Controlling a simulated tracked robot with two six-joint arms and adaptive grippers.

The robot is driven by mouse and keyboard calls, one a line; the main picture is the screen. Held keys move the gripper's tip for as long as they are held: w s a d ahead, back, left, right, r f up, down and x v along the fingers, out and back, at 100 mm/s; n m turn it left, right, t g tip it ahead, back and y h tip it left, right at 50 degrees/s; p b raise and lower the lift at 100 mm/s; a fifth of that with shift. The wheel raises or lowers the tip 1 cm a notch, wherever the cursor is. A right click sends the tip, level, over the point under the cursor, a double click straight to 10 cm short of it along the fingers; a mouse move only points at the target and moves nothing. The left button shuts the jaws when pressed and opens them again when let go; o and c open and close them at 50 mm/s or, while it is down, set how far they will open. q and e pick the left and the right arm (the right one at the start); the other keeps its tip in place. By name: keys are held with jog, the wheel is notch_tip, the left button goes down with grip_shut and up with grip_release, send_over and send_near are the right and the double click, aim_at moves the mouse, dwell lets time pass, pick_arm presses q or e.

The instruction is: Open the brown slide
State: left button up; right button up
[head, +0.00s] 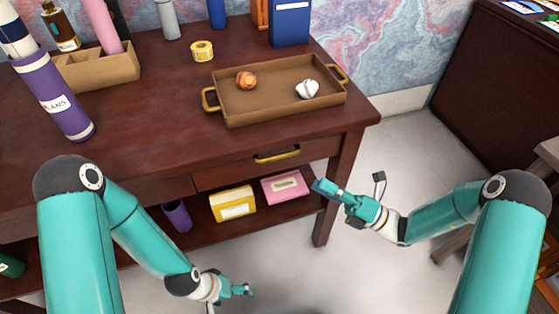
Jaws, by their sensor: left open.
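The brown slide is the dark wooden drawer (225,175) under the desk top, with a gold handle (277,155) on its front. Its front looks about flush with the desk, so it appears shut. My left gripper (246,290) is open and empty, low in front of the desk and well below the drawer, apart from it. My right gripper (322,188) is in front of the desk's right leg, below and to the right of the handle, not visibly touching it. Whether its fingers are open is unclear at this angle.
A brown tray (285,112) on the desk holds an orange ball (246,81) and a white crumpled ball (307,89). A yellow box (232,204), a pink box (284,187) and a purple cylinder (177,217) are on the lower shelf. Floor in front is clear.

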jog(key=x, duration=1.2)
grip_shut()
jog(key=shift+s+f, duration=0.1)
